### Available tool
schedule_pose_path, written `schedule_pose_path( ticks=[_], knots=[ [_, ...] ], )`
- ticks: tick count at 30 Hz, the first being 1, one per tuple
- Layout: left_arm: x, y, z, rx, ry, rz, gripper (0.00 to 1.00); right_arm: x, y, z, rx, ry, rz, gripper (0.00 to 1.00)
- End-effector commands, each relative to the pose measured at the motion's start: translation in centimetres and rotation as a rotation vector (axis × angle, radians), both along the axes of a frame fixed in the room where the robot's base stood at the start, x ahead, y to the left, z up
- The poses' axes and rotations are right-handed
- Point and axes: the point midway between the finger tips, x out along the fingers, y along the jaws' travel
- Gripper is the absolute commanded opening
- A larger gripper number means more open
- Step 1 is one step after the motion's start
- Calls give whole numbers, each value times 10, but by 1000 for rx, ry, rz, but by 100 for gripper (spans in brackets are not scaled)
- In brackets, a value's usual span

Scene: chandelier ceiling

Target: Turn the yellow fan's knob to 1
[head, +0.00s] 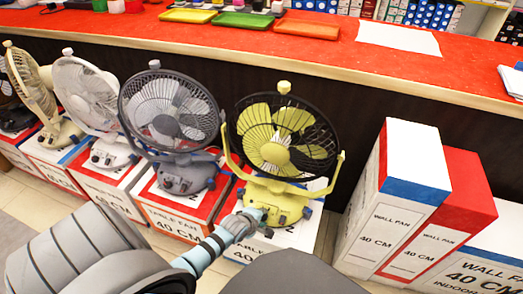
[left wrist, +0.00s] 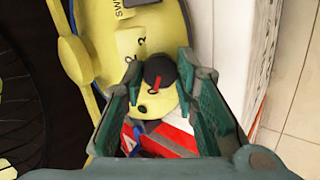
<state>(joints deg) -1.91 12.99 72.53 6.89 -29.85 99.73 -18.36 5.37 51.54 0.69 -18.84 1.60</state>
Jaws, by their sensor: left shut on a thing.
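My left gripper (head: 250,213) reaches the front of the fan's base. In the wrist view its green fingers (left wrist: 158,75) are shut on the knob, one on each side. My right gripper is out of view.
A grey fan (head: 185,178) stands close to the left, with a white fan (head: 108,150) and a beige fan (head: 60,130) beyond it. Wall fan boxes (head: 400,215) stand to the right. A red counter (head: 230,40) runs behind.

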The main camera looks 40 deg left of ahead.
Motion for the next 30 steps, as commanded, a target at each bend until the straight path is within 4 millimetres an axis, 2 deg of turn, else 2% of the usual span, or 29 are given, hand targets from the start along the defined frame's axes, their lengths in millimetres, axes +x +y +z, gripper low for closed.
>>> schedule_pose_path(
  ticks=[8, 30],
  knots=[
    [1, 0, 2, 29, 9, -34, 0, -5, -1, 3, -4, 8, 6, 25],
    [3, 0, 4, 374, 127, -439, 0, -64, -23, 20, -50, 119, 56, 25]
  ],
)
